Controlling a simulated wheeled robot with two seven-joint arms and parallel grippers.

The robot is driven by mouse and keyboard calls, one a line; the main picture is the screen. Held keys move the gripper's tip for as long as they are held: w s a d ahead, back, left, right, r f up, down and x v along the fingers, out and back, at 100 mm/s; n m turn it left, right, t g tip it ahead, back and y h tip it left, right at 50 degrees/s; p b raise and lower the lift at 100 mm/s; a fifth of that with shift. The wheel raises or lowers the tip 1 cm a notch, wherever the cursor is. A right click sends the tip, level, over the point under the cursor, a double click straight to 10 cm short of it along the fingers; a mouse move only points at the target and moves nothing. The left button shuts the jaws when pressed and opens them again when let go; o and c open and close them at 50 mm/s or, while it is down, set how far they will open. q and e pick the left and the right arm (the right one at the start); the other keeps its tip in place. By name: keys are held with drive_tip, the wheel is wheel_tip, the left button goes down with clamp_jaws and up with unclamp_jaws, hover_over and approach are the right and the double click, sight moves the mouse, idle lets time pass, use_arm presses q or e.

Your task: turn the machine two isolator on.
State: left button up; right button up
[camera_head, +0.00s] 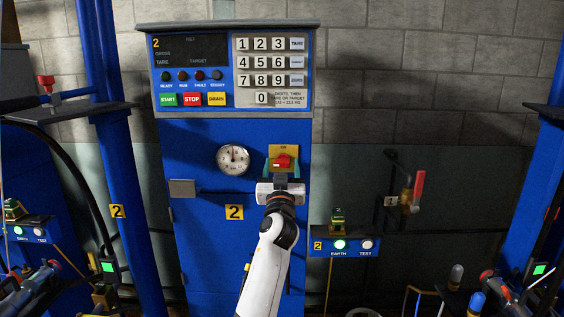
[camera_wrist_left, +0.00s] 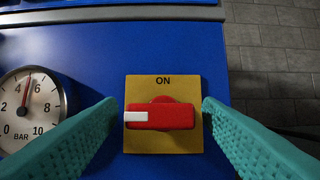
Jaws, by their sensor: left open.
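The machine two isolator is a red rotary handle (camera_head: 283,161) on a yellow plate (camera_head: 275,151), set on the blue cabinet marked 2. In the left wrist view the red handle (camera_wrist_left: 165,117) lies horizontal, its white-marked end pointing left. The word ON is at the top of its yellow plate (camera_wrist_left: 165,145). My left gripper (camera_head: 281,179) is in front of the isolator. Its green fingers (camera_wrist_left: 160,104) are open, one to each side of the handle, with gaps between. My right gripper is not in view.
A pressure gauge (camera_head: 233,159) sits left of the isolator. The keypad panel (camera_head: 272,72) with start, stop and drain buttons is above. An earth/test box (camera_head: 344,244) is at the right, and a red-handled lever (camera_head: 418,190) is on the wall beyond it.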

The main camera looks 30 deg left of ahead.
use_arm(q)
drive_tip(key=shift+x, duration=0.8)
drive_tip(key=shift+c, duration=0.3)
drive_tip(key=c, duration=0.9)
drive_tip(key=shift+r+m+h+p, duration=0.15)
drive_tip(key=shift+m+h+p, duration=0.15)
drive_tip(key=shift+m+p, duration=0.5)
drive_tip(key=shift+c, duration=0.2)
drive_tip(key=m+h+p, duration=0.2)
drive_tip(key=m+p, duration=0.4)
drive_tip(key=p, duration=0.1)
drive_tip(key=m+g+h+p, duration=0.1)
drive_tip(key=m+h+p, duration=0.2)
drive_tip(key=m+p, duration=0.3)
drive_tip(key=m+h+p, duration=0.3)
drive_tip(key=m+p, duration=0.4)
drive_tip(key=shift+d+r+g+p, duration=0.1)
drive_tip(key=shift+r+g+p, duration=0.1)
drive_tip(key=shift+g+p, duration=0.15)
drive_tip(key=shift+f+m+g+p, duration=0.25)
drive_tip(key=shift+m+p, duration=0.75)
drive_tip(key=shift+p, duration=0.25)
drive_tip(key=o, duration=1)
